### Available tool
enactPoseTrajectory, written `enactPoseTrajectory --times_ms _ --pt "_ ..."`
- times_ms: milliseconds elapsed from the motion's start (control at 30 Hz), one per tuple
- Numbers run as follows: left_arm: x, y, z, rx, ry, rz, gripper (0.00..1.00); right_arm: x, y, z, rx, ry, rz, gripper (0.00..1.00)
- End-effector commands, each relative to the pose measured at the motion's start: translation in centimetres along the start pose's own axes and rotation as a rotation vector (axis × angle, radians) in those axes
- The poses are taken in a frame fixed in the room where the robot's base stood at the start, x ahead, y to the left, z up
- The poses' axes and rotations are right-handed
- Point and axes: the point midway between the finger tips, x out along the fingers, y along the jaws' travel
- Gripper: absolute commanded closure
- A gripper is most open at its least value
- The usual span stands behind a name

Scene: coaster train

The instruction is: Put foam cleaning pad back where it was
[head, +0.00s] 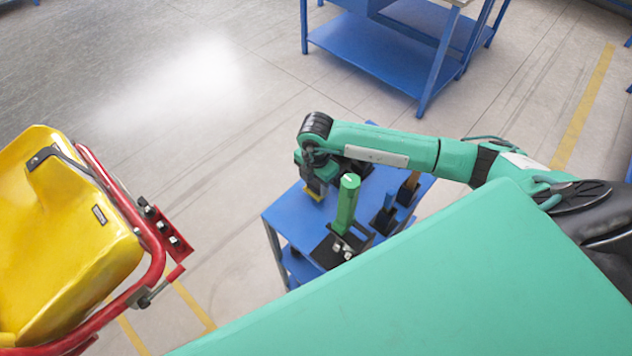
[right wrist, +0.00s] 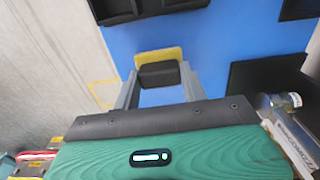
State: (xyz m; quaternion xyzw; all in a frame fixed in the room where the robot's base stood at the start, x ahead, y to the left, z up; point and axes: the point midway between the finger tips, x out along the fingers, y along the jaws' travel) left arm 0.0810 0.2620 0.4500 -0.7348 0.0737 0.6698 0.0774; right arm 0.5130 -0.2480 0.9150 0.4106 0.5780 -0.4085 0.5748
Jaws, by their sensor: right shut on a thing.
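The foam cleaning pad (right wrist: 160,54) is a yellow pad with a dark block (right wrist: 160,75) on it. My right gripper (right wrist: 158,85) is shut on this dark block, one grey finger on each side. In the head view the pad's yellow edge (head: 315,193) shows below my right gripper (head: 318,180), over the far left part of the blue cart top (head: 285,212). I cannot tell whether the pad touches the cart top. My arm hides part of it. My left gripper is not in view.
A green upright tool (head: 347,203) stands in a black holder (head: 331,252) close by on the cart. Darker tools in holders (head: 384,221) stand farther right. A yellow seat (head: 70,225) with a red frame is at left. A blue workbench (head: 380,60) stands behind.

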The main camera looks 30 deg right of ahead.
Motion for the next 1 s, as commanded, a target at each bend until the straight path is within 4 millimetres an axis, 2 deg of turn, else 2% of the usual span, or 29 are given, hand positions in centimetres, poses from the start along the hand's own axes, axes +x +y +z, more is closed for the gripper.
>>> enactPoseTrajectory --times_ms 133,500,533,600,633,1000 --pt "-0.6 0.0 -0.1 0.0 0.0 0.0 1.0 1.4 0.0 0.0 0.0 0.001 0.0 0.75" --pt "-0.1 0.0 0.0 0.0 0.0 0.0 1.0 2.0 0.0 0.0 0.0 0.0 0.0 0.75" --pt "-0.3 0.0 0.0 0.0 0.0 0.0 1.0 1.8 0.0 0.0 0.0 0.0 0.0 0.51" --pt "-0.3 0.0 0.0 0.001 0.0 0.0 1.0 1.8 0.0 0.0 0.0 0.0 0.0 0.37" --pt "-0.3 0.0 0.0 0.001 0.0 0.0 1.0 1.8 0.0 0.0 0.0 0.0 0.0 0.35" --pt "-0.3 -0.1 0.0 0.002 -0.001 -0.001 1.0 1.3 0.1 0.0 -0.001 0.0 0.002 0.35"
